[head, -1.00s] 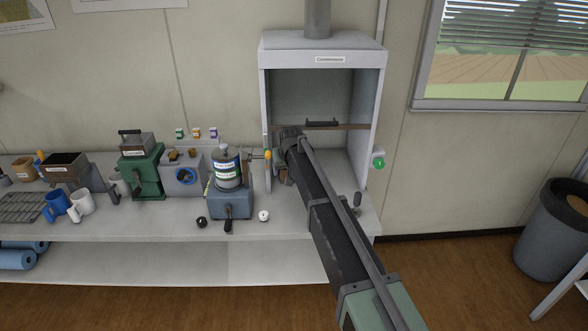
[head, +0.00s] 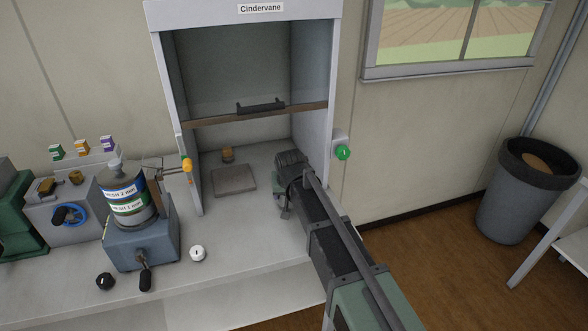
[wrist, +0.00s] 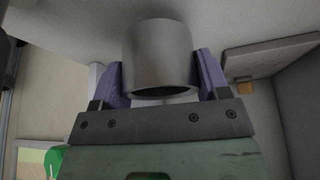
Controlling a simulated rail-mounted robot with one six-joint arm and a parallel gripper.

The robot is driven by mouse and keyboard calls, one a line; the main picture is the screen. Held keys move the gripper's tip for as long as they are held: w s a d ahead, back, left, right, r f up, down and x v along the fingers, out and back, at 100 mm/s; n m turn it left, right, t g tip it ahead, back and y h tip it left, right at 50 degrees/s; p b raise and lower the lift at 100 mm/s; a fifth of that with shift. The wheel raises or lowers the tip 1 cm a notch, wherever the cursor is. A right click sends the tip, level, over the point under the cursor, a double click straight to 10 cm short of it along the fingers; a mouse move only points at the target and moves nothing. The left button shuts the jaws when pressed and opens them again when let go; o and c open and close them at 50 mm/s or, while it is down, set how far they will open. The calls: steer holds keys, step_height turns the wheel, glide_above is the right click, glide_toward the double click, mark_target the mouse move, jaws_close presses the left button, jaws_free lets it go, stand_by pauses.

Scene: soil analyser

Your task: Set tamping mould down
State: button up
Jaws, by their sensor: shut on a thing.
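The tamping mould (wrist: 157,50) is a plain grey metal cylinder, seen in the wrist view. My gripper (wrist: 160,68) is shut on it, with one purple finger on each side. In the head view my gripper (head: 285,205) is at the right front of the hood's floor, and the mould is hidden behind my arm there. I cannot tell whether the mould touches the surface.
The Cindervane hood (head: 334,110) has its sash (head: 225,118) raised. A flat square plate (head: 234,180) and a small brown block (head: 227,154) sit inside. A sieve shaker (head: 142,243) stands left, with a white knob (head: 197,254) near it. A green button (head: 343,152) is on the right.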

steer(key=shift+a+r, duration=0.1)
steer(key=shift+r, duration=0.05)
steer(key=w, duration=0.5)
steer(key=w+a, duration=0.1)
steer(key=w, duration=0.4)
steer(key=w+a, duration=0.1)
steer(key=w, duration=0.5)
steer(key=shift+a, duration=0.25)
steer(key=shift+w+a, duration=0.1)
steer(key=shift+w, duration=0.45)
step_height(320, 180, down, 4)
steer(key=b, duration=0.4)
steer(key=shift+r, duration=0.15)
steer(key=o, duration=1.2)
